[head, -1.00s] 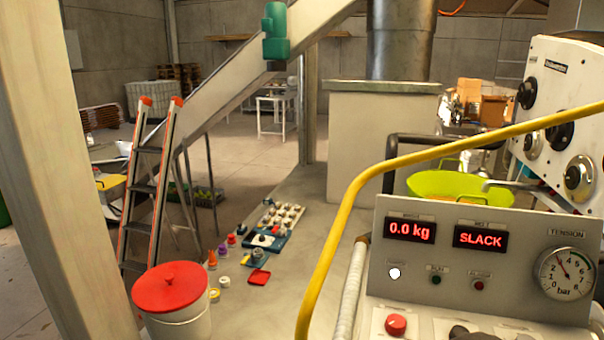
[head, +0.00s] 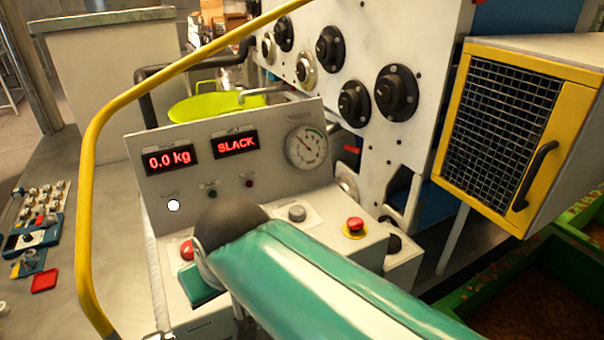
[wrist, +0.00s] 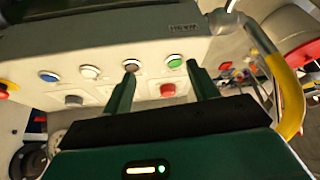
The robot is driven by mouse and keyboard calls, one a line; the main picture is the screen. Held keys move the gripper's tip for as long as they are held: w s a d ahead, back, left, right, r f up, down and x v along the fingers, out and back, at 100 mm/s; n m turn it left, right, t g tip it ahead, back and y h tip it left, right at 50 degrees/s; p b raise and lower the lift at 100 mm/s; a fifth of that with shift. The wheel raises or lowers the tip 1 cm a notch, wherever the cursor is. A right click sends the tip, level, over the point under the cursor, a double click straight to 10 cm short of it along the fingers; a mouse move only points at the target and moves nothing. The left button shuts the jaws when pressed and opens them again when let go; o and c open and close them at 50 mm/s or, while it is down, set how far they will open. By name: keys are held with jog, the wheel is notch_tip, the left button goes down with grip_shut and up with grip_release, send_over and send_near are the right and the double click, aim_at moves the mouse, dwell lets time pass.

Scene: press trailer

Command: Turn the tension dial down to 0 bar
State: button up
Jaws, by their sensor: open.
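The grey control console (head: 155,140) carries a round gauge marked TENSION (head: 306,147); its needle points to the upper left. A grey knob (head: 297,213) sits on the console's lower ledge, and a red knob (head: 187,250) sits further left. Which knob sets the tension I cannot tell. The displays read 0.0 kg (head: 169,159) and SLACK (head: 235,143). My gripper (wrist: 160,68) is open and empty in the wrist view, its fingers in front of a row of buttons. A red knob (wrist: 167,90) shows between the fingers.
A red emergency button on yellow (head: 355,225) stands right of the grey knob. A yellow rail (head: 88,190) curves along the console's left. The white press panel with black dials (head: 396,93) and a yellow-framed mesh guard (head: 500,120) are at right.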

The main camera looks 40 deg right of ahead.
jog(key=w+d+r+m+g+h, duration=0.1)
jog(key=w+d+r+m, duration=0.2)
jog(key=w+d+m, duration=0.15)
jog(key=w+d+r+m+g, duration=0.2)
jog(key=w+d+r+m, duration=0.15)
jog(key=d, duration=0.25)
notch_tip(320, 180, up, 3)
jog(key=m+g+y, duration=0.1)
jog(key=m+g, duration=0.1)
jog(key=m, duration=0.8)
send_over(297, 210)
notch_tip(297, 210, down, 14)
jog(key=shift+d, duration=0.1)
jog(key=c, duration=1)
